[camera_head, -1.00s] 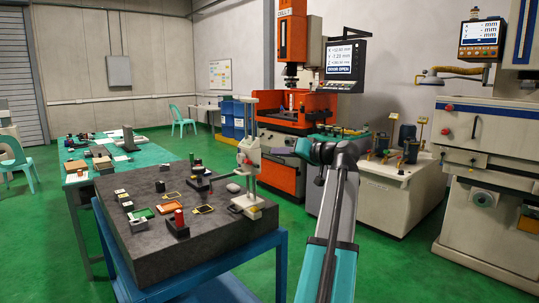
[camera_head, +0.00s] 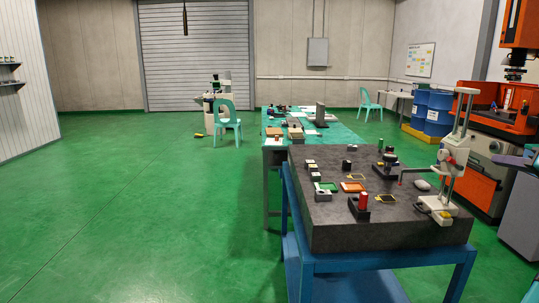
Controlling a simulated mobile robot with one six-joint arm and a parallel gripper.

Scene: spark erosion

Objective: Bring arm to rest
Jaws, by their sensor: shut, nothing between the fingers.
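My gripper does not show in the head view, and neither does the length of my arm. A small teal piece is cut off by the right edge, and I cannot tell whether it is part of my arm. The dark granite surface plate (camera_head: 335,232) lies on a blue stand (camera_head: 375,263) at the right of centre. A white and grey height gauge (camera_head: 448,165) stands upright at its right side.
Small blocks, an orange tray (camera_head: 353,187), a green tray (camera_head: 327,187) and a red-topped piece (camera_head: 363,202) lie on the plate. A teal-topped table (camera_head: 340,136) stands behind it. An orange machine (camera_head: 485,190) is at right. Green floor (camera_head: 130,220) is clear at left.

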